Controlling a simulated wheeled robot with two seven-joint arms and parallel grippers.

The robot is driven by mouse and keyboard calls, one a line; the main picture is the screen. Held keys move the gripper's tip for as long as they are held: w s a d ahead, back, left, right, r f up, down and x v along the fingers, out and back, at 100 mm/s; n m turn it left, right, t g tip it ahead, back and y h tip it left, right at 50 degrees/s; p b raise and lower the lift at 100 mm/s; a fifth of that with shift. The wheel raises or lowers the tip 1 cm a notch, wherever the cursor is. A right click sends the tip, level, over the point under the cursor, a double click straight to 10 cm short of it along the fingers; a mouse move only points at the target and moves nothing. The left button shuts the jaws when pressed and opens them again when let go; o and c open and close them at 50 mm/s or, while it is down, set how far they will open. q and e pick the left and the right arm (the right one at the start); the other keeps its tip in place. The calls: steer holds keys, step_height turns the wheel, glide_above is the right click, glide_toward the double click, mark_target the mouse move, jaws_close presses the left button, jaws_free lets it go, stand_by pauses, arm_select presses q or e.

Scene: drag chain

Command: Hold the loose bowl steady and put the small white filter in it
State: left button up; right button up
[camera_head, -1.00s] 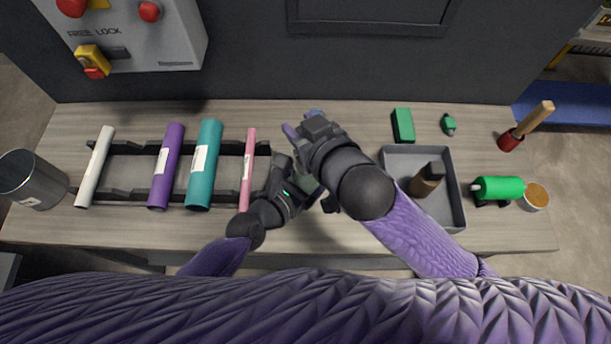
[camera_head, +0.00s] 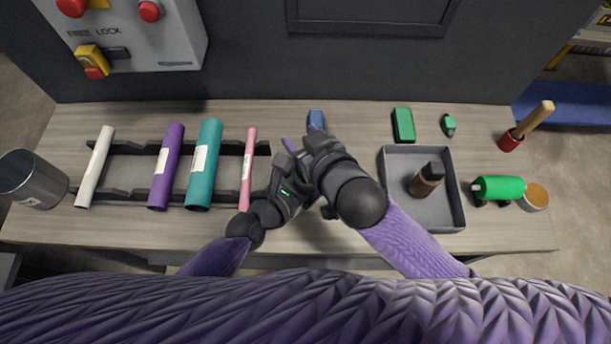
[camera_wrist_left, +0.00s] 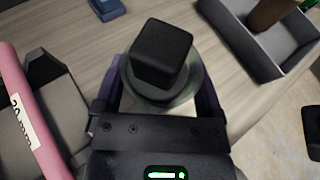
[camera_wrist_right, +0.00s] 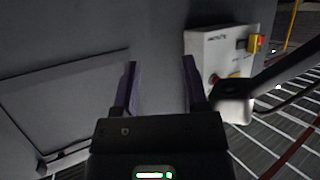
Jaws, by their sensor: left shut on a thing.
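My left gripper (camera_wrist_left: 163,82) is shut on a round grey-green translucent bowl (camera_wrist_left: 188,92), with one finger on each side of it. A black block (camera_wrist_left: 163,52) stands over the middle of the bowl in the left wrist view and hides most of its inside. My right gripper (camera_wrist_right: 160,63) is open, with nothing seen between its fingers. In the head view the right gripper (camera_head: 298,139) is close above and beyond the left one, and the arms hide the bowl. I cannot make out the small white filter in any view.
A rack (camera_head: 134,163) with white, purple, teal and pink tubes lies left. A blue item (camera_head: 316,119) lies just beyond the grippers.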

arm_select(q)
steer(key=shift+d, duration=0.1)
arm_select(e)
steer(key=shift+s+a, duration=0.15)
steer(key=shift+a, duration=0.05)
steer(key=shift+s+d+r, duration=0.15)
steer(key=shift+s, duration=0.2)
steer(key=v, duration=1.1)
steer(key=shift+d, duration=0.25)
arm_select(q)
steer(key=o, duration=1)
arm_select(e)
steer(key=shift+w, duration=0.1)
